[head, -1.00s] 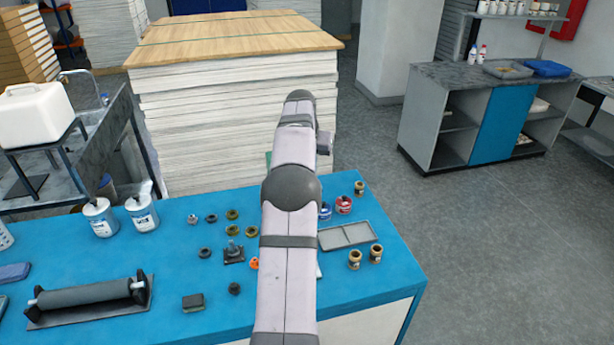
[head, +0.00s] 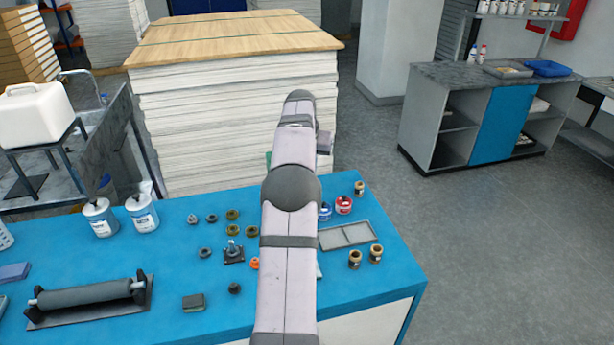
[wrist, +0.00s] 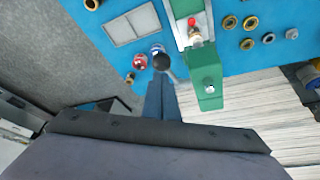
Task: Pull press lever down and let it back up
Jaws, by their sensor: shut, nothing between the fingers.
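In the wrist view the green press (wrist: 207,82) stands at the upper middle, with a red-tipped part (wrist: 192,22) on its pale column. The press lever ends in a black ball knob (wrist: 164,62) just left of the press. My gripper (wrist: 162,82) is shut and empty, its narrow blue-grey fingers reaching up to the knob. The fingertips overlap the lower edge of the knob in this view; I cannot tell whether they touch it. In the head view my arm hides the gripper and nearly all of the press.
The blue table (head: 175,260) holds several small rings and fittings, a grey divided tray (head: 346,236), red and blue tins (head: 343,205), and a roller (head: 85,296) at the left. White bottles (head: 142,212) stand at the back left. A tall paper stack (head: 200,130) rises behind the table.

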